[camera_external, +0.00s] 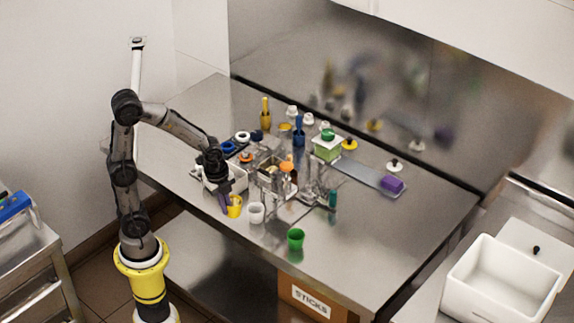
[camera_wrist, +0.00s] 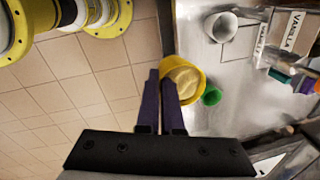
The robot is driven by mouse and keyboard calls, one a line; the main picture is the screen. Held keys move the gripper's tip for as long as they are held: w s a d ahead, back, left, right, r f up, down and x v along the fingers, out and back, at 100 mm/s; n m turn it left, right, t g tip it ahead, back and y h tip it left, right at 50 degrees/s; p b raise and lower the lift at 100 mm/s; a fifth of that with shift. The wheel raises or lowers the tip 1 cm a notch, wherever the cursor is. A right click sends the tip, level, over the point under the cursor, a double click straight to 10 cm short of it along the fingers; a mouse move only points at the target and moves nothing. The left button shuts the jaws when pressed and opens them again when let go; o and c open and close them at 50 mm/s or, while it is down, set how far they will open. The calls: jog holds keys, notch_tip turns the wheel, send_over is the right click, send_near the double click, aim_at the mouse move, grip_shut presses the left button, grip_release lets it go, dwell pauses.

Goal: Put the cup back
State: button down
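A yellow cup (camera_wrist: 200,76) with pale cream-coloured contents is at my gripper's fingertips in the wrist view. My gripper (camera_wrist: 161,78) has its two purple fingers close together, with the cup's near wall seemingly pinched between them; the exact contact is partly hidden. In the external view, my gripper (camera_external: 226,203) points down at the table's front edge, with the yellow cup (camera_external: 236,207) just to its right. The cup looks larger than the other cups in the wrist view, so it seems raised. A white cup (camera_external: 256,212) and a green cup (camera_external: 295,238) stand to the right.
The steel table (camera_external: 375,245) has free room at its front right. Containers, bottles and a vanilla-labelled box (camera_wrist: 292,30) crowd its middle. A purple block (camera_external: 392,185) lies farther right. A white sink (camera_external: 502,285) is at far right. Tiled floor lies beyond the table edge.

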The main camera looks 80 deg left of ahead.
jog(key=w+a+f, duration=0.1)
jog(key=w+f, duration=0.2)
jog(key=w, duration=0.1)
jog(key=w+a+f, duration=0.1)
jog(key=w+f, duration=0.2)
jog(key=w, duration=0.1)
jog(key=w+a+f, duration=0.2)
jog(key=w, duration=0.1)
jog(key=shift+w+f, duration=0.55)
jog(key=shift+w+a+f, duration=0.1)
jog(key=shift+f, duration=0.8)
jog(key=shift+w+a+f, duration=0.1)
jog(key=shift+f, duration=0.75)
jog(key=shift+f, duration=0.2)
jog(key=c, duration=1.1)
grip_release()
jog(key=shift+r, duration=0.15)
jog(key=r, duration=0.4)
jog(key=s+r, duration=0.1)
jog(key=r, duration=0.3)
jog(key=d+r, duration=0.1)
jog(key=r, duration=0.3)
jog(key=shift+s, duration=0.3)
